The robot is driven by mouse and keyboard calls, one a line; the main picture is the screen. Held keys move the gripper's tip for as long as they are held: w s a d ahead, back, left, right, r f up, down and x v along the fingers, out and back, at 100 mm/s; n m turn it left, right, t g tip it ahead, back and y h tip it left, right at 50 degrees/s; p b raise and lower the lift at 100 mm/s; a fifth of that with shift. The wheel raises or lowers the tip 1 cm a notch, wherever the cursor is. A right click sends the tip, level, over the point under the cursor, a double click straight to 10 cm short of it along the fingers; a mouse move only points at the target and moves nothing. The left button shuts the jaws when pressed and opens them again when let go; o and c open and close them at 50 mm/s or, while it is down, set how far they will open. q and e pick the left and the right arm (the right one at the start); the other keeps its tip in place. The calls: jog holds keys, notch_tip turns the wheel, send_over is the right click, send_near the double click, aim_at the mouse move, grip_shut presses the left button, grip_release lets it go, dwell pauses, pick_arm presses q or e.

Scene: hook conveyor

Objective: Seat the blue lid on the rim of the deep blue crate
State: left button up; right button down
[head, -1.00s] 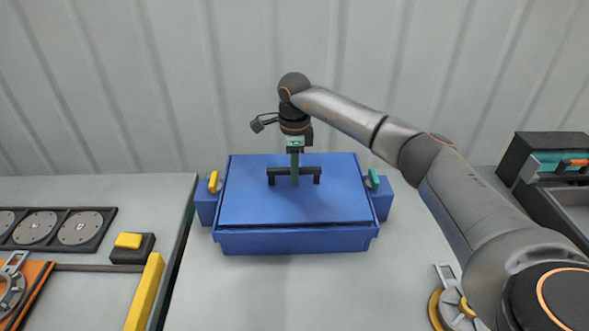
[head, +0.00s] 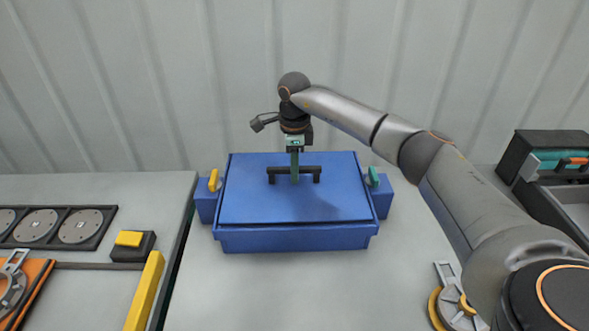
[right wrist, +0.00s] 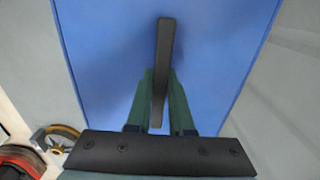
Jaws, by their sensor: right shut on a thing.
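The blue lid (head: 290,203) lies over the top of the deep blue crate (head: 295,238), covering its opening. The lid looks about level and lined up with the crate; from here I cannot tell whether it touches the rim all round. A black bar handle (head: 307,172) stands on the lid's middle. My right gripper (head: 294,178) points down and is shut on this handle. In the right wrist view, the green fingers (right wrist: 160,108) sit on both sides of the handle, with the blue lid behind. My left gripper is not in view.
A yellow latch (head: 213,181) and a green latch (head: 373,178) stand on blue side blocks of the crate. A yellow bar (head: 145,293) and a black box with yellow top (head: 131,241) lie left. A ring-shaped fixture (head: 455,306) lies front right. The table before the crate is clear.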

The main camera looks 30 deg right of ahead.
jog(key=c, duration=0.7)
grip_release()
jog(key=shift+f, duration=0.1)
notch_tip(320, 180, up, 13)
jog(key=shift+f+b, duration=0.15)
jog(key=shift+b, duration=0.55)
jog(key=shift+s, duration=0.1)
